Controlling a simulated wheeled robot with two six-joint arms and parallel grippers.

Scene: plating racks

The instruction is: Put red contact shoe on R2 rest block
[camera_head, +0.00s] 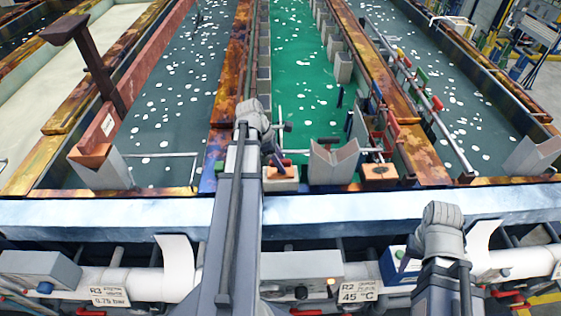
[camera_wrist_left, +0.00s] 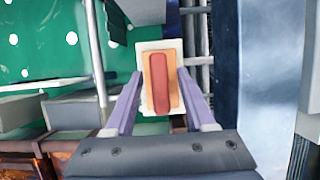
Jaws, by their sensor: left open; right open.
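The red contact shoe (camera_wrist_left: 160,84) lies on an orange pad on a white block (camera_wrist_left: 146,48) in the left wrist view. My left gripper (camera_wrist_left: 159,76) is open, with one purple finger on each side of the shoe. In the head view my left gripper (camera_head: 277,155) is just above this block (camera_head: 281,184), and the red shoe (camera_head: 284,162) shows beside the finger. I cannot tell whether the fingers touch the shoe. My right gripper (camera_head: 404,259) is low at the right, empty, and partly hidden by its arm. An R2 label (camera_head: 355,294) is on the front pipe.
A grey V-shaped saddle (camera_head: 333,162) stands right of the block. Beyond it are another orange block (camera_head: 380,173) and red and green parts on a rod. The green tank (camera_head: 299,90) lies behind. A pale rail (camera_head: 130,218) runs along the front.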

